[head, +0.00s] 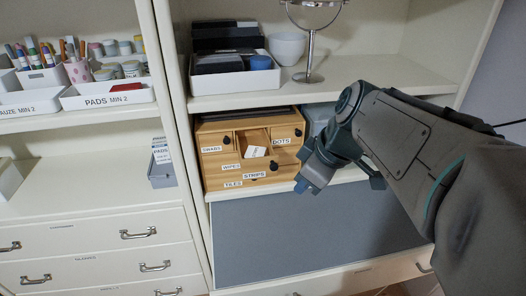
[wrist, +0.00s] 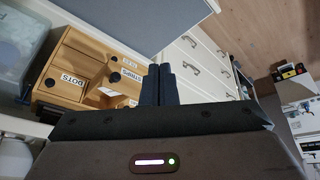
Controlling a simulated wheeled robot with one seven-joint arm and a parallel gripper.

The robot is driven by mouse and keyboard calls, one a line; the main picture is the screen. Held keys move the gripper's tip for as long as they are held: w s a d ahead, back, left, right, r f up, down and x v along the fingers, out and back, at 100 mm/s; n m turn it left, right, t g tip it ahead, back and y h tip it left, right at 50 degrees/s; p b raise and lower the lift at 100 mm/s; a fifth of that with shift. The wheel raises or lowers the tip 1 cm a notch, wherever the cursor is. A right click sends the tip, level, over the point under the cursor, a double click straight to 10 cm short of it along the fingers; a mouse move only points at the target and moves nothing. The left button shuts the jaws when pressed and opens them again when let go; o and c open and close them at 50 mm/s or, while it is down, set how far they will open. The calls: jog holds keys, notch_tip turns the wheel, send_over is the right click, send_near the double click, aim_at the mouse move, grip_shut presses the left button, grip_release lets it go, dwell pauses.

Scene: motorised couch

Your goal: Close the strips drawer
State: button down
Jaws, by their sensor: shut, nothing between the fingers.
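The wooden drawer box (head: 212,180) stands on the middle shelf of the right-hand cabinet; it also shows turned in the wrist view (wrist: 70,65). Its strips drawer (head: 260,168), with a dark knob and a STRIPS label, is pulled out in the middle, and a white packet (head: 255,151) shows inside. In the wrist view the strips drawer (wrist: 118,86) sticks out left of my fingers. My gripper (head: 300,187) is shut and empty, in front of the box's lower right side, apart from the drawer. The fingers also show in the wrist view (wrist: 160,72).
A grey panel (head: 310,235) lies below and in front of the box. A clear bluish bin (wrist: 22,40) stands beside the box. A mirror (head: 311,45), white bowl (head: 287,48) and white tray (head: 235,80) stand on the shelf above. White drawers (head: 105,240) are at left.

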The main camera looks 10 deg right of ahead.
jog(key=w+d+n+t+y+b, duration=0.2)
jog(key=w+d+n+b, duration=0.3)
jog(key=n, duration=0.3)
jog(key=w+a+f+p, duration=0.2)
jog(key=w+a+f, duration=0.3)
jog(key=w+f, duration=0.3)
jog(key=shift+w+a+p, duration=0.2)
jog(key=shift+w+p, duration=0.1)
jog(key=shift+w, duration=0.45)
jog(key=shift+f, duration=0.1)
